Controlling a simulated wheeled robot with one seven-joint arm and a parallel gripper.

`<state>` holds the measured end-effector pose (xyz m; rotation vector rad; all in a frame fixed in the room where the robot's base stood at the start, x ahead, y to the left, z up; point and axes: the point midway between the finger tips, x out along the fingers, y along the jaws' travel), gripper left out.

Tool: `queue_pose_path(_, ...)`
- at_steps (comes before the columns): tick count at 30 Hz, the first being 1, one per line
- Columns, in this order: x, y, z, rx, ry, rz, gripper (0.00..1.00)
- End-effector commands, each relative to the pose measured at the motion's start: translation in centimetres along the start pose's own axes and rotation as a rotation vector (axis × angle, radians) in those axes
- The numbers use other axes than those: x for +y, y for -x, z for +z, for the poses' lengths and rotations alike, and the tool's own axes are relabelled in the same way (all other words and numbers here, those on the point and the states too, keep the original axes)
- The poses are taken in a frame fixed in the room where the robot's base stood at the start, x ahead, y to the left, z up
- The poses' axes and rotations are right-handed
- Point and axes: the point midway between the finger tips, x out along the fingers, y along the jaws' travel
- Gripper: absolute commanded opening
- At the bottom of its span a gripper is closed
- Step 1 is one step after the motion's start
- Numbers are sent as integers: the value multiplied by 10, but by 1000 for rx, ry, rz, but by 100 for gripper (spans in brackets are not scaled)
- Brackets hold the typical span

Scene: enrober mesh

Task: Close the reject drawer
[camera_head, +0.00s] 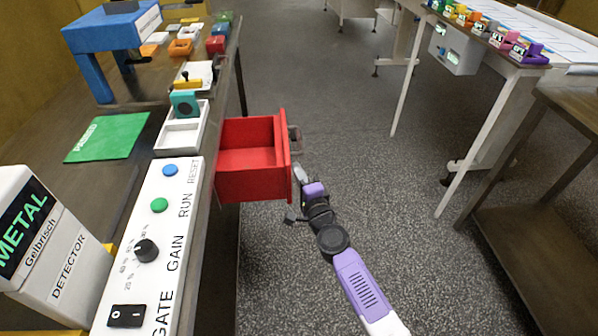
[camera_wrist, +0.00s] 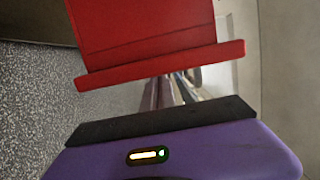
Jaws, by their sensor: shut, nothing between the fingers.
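The red reject drawer (camera_head: 247,160) stands pulled out from the right side of the table at the left, in the head view. It looks empty inside, with a grey handle (camera_head: 295,139) on its front panel. My gripper (camera_head: 299,174) is shut and empty, just right of the drawer's front panel and nearer to me than the handle. I cannot tell whether the fingertips touch the panel. In the wrist view the red drawer (camera_wrist: 150,35) fills the upper middle, its front edge facing my purple gripper body. The fingertips are mostly hidden there.
A control panel (camera_head: 150,245) with knob and buttons lies along the table edge, beside a metal detector box (camera_head: 50,245). A blue arch (camera_head: 110,30) and a green mat (camera_head: 107,137) are behind. Tables stand at the right. The floor (camera_head: 340,110) between is clear.

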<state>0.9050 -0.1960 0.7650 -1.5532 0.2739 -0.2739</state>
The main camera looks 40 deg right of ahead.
Motion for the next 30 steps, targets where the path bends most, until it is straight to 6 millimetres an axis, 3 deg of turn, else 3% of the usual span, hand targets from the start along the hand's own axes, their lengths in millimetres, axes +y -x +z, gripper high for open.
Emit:
queue_pose_path(8,-2,-6,25,-5,1,0,0)
queue_pose_path(21,-2,-30,124,-7,1,0,0)
queue_pose_path(30,0,-42,172,-3,1,0,0)
